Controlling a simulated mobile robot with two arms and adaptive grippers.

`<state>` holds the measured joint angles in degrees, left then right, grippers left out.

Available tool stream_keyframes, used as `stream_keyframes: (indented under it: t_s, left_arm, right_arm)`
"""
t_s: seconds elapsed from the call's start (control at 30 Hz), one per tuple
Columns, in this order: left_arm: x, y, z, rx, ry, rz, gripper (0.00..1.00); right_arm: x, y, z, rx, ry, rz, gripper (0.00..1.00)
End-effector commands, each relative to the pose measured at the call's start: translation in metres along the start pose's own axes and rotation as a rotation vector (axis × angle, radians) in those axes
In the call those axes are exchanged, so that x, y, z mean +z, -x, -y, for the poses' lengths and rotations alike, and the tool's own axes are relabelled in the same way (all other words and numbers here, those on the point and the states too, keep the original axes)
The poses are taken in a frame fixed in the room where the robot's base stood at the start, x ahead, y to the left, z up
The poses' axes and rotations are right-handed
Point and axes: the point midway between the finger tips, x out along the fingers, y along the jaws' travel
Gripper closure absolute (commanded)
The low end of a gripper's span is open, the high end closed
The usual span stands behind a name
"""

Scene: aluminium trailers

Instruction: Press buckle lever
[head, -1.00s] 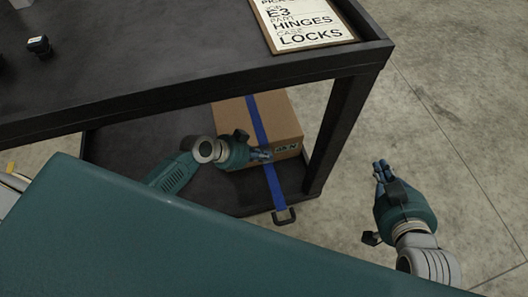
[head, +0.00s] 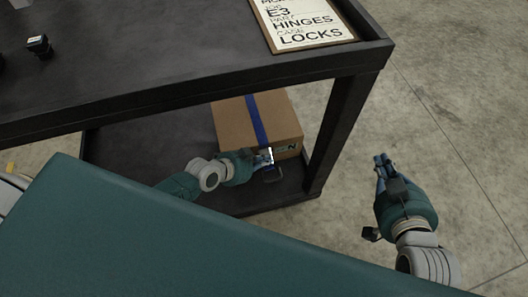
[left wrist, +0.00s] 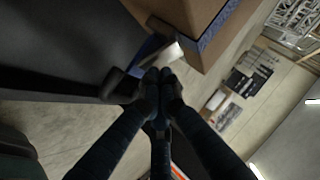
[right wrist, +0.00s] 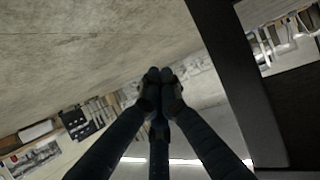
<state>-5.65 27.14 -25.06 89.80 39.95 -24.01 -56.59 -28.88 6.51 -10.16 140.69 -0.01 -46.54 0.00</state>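A cardboard box (head: 240,125) with a blue strap (head: 257,117) over it sits on the cart's lower shelf. A bright metal piece (head: 267,152), apparently the buckle, shows at the box's front face, with a dark loop-shaped part (head: 271,175) just below it. My left gripper (head: 266,161) is at this buckle; its fingertips are together. In the left wrist view the metal piece (left wrist: 172,53) and the dark part (left wrist: 114,82) lie just beyond the fingertips; contact is unclear. My right gripper (head: 381,160) is shut and empty, right of the cart, away from the box.
The cart's dark top shelf (head: 150,60) overhangs the box and carries a clipboard (head: 305,22) and a small black object (head: 39,45). A cart leg (head: 335,130) stands between the box and my right gripper. The floor at the right is clear.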

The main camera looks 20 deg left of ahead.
Motion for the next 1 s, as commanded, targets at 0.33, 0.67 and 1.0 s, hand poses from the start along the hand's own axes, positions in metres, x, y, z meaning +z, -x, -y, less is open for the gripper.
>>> stream_keyframes:
  t_s: [0.33,0.67,1.0]
  left_arm:
    - [0.003,0.0,-0.003,0.006,0.001,0.006,1.0]
    - [0.003,0.001,-0.002,0.006,0.001,0.006,1.0]
    - [0.001,0.002,-0.001,0.006,0.0,0.006,1.0]
  right_arm:
    - [0.001,0.0,0.0,0.001,0.0,0.003,1.0]
    - [0.007,0.001,-0.001,0.001,-0.002,0.023,1.0]
    - [0.026,0.005,-0.004,0.009,-0.002,0.099,1.0]
